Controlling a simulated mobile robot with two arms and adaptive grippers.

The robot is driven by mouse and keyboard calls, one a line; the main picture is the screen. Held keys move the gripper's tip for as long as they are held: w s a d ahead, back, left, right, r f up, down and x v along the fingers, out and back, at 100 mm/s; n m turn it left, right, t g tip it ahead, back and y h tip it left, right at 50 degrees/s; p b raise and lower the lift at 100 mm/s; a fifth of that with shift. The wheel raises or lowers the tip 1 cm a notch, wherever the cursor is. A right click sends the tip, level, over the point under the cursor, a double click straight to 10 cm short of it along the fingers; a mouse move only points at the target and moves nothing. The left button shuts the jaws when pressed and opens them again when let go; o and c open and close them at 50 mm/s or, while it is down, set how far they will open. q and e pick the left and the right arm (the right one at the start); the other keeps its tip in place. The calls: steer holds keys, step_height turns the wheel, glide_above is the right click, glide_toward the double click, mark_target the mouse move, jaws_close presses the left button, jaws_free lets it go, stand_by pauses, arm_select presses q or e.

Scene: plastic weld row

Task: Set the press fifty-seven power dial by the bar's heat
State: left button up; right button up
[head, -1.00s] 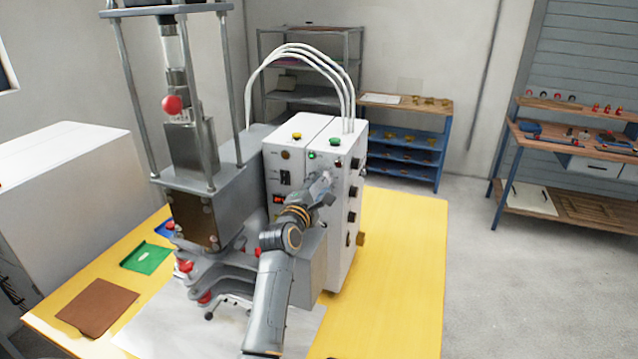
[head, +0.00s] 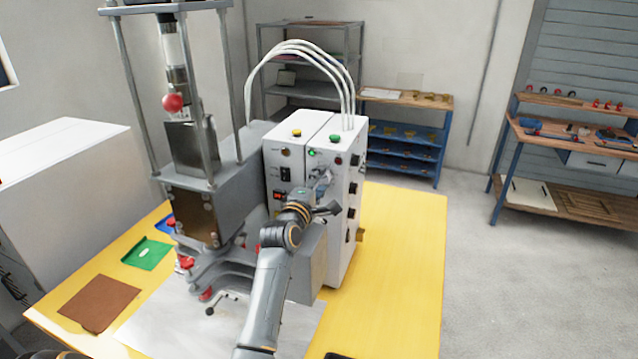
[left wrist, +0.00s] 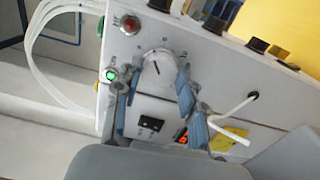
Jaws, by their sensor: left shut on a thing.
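The white control box (head: 345,225) of the press (head: 215,180) stands on the yellow table. The white round power dial (left wrist: 157,72) is on its front panel, with a dark pointer line and tick marks around it. My left gripper (head: 321,184) is at the panel, and its blue-grey fingers (left wrist: 156,88) are shut on the dial, one on each side. In the head view the gripper hides most of the dial. The scale figures are too small to read. I cannot make out the bar or its heat. My right gripper is not in view.
Near the dial are a lit green lamp (left wrist: 111,74), a red button (left wrist: 130,24), a black switch (left wrist: 151,124) and a partly hidden red display (left wrist: 182,136). Dark knobs line the box's side. White hoses (head: 305,55) arch above. The table's right part (head: 400,250) is clear.

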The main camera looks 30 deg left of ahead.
arm_select(q)
steer(key=o, duration=1.1)
steer(key=v, duration=1.2)
steer(key=shift+d, duration=0.1)
